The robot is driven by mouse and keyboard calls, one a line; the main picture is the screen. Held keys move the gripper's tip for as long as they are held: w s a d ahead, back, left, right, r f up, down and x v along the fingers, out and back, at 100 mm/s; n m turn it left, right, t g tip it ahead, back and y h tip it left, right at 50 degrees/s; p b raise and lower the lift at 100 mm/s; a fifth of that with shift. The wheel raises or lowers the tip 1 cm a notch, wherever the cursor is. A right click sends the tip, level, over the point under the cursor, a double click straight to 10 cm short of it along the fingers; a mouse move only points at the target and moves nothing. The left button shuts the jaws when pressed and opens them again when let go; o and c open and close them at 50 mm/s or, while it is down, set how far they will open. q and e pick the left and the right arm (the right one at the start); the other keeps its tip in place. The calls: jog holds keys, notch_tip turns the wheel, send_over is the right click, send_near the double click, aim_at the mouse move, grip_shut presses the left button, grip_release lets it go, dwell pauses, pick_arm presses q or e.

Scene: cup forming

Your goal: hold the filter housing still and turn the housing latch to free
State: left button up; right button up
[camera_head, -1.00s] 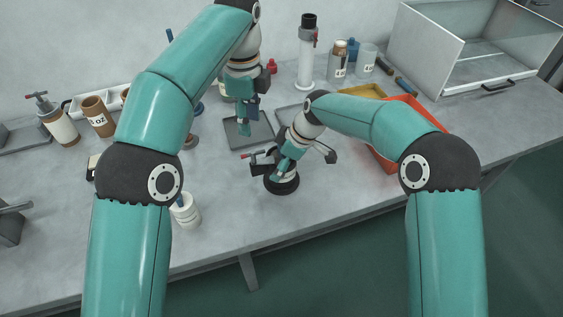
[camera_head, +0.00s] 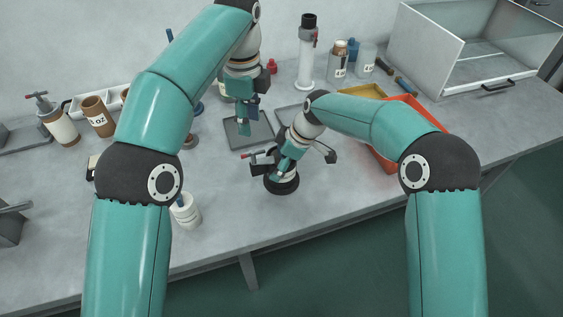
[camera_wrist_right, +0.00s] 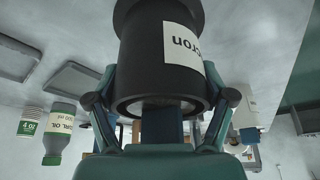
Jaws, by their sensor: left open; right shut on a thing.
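The black filter housing (camera_head: 284,187) stands on the bench at the middle. In the right wrist view it is a dark cylinder (camera_wrist_right: 160,60) with a white label ending in "cron". My right gripper (camera_head: 285,169) is shut on the housing, with a teal finger on each side in the wrist view. My left gripper (camera_head: 246,117) is open and empty, behind and left of the housing, above a grey tray.
The flat grey tray (camera_head: 240,140) lies behind the housing. A white cup (camera_head: 187,213) stands at the left front. An orange bin (camera_head: 383,162) is to the right, partly behind my right arm. A white column (camera_head: 306,65) stands at the back. The bench front beside the housing is clear.

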pick_arm(q)
jog(key=shift+s+d+m, duration=0.1)
jog(key=shift+m, duration=0.2)
grip_shut()
jog(key=s+d+f+m+t, duration=0.3)
jog(key=s+f+m+t, duration=0.1)
jog(key=s+m, duration=0.75)
jog(key=w+f+m, duration=0.1)
jog(key=w+f, duration=0.7)
jog(key=w, duration=0.1)
jog(key=shift+f+m, duration=0.3)
jog(key=shift+m, duration=0.05)
